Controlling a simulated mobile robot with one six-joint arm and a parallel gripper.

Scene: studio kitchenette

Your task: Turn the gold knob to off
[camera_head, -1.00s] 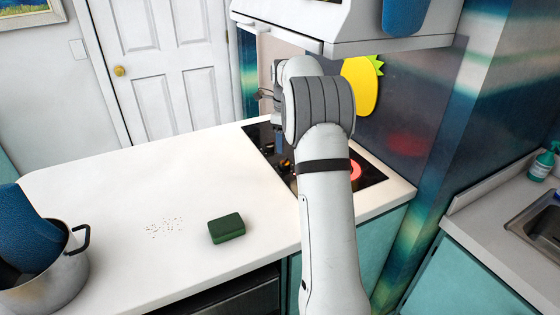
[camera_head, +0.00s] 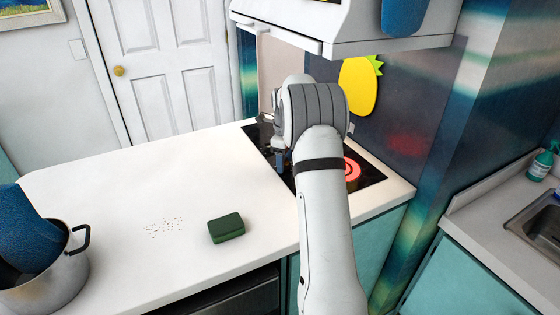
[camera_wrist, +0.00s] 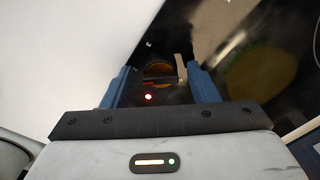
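The gold knob (camera_wrist: 158,73) shows in the wrist view as a dark round piece with a gold face, on the black cooktop (camera_wrist: 215,30). My gripper (camera_wrist: 160,84) is open, with one blue finger to the left of the knob and one to the right. I see gaps between the knob and both fingers. A small red light (camera_wrist: 148,97) glows just below the knob in the picture. In the head view my gripper (camera_head: 273,154) is low over the left part of the cooktop (camera_head: 374,176), partly hidden by my arm. I cannot make out the knob there.
A burner (camera_head: 353,171) glows red right of my arm. A green sponge (camera_head: 226,228), white crumbs (camera_head: 164,228) and a steel pot (camera_head: 52,282) with a blue item inside are on the white counter (camera_head: 110,195). The range hood (camera_head: 345,28) overhangs the cooktop.

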